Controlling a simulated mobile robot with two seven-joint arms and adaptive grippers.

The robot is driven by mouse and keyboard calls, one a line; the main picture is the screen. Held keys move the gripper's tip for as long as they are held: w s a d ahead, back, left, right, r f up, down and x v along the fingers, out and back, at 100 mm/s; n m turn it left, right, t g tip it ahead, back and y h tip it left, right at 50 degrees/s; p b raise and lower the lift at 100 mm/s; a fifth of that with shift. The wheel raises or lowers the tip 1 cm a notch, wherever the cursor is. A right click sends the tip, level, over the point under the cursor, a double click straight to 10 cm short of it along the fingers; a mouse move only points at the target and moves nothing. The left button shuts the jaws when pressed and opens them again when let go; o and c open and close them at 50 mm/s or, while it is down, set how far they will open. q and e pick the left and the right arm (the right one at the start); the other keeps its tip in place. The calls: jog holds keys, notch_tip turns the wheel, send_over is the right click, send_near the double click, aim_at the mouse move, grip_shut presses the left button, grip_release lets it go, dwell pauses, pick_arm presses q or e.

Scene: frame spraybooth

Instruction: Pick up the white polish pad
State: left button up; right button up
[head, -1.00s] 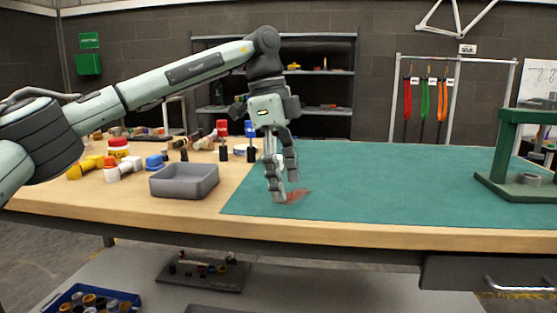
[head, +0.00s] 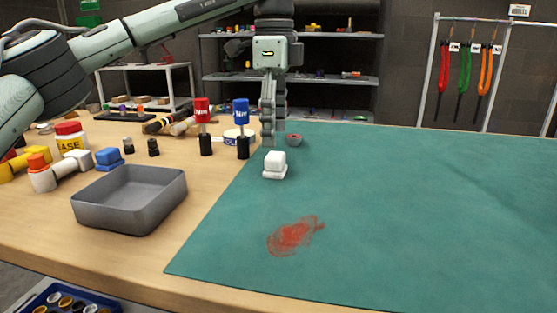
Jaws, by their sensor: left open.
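The white polish pad (head: 275,165) is a small, pale block on the green mat (head: 400,200), near the mat's left edge. My left gripper (head: 268,142) points down just behind the pad in the picture and is open, with nothing seen between its fingers. The fingers overlap one another from this angle, and I cannot tell whether they touch the pad. My right gripper is not in view.
A red smear (head: 294,236) marks the mat in front of the pad. A small round item (head: 293,139) sits right of my fingers. A grey tray (head: 130,205), red-labelled (head: 202,112) and blue-labelled (head: 241,113) tools stand left. The mat's right is clear.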

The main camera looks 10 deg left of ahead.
aim_at(275, 155)
pick_arm(q)
jog(key=shift+s+f, duration=0.15)
jog(key=shift+f, duration=0.65)
notch_tip(275, 155, down, 4)
jog(key=shift+f, duration=0.25)
jog(key=c, duration=1.2)
jog(key=shift+c, duration=0.2)
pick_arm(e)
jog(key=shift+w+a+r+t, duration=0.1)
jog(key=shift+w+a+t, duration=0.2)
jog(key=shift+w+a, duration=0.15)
pick_arm(q)
jog(key=shift+w, duration=0.2)
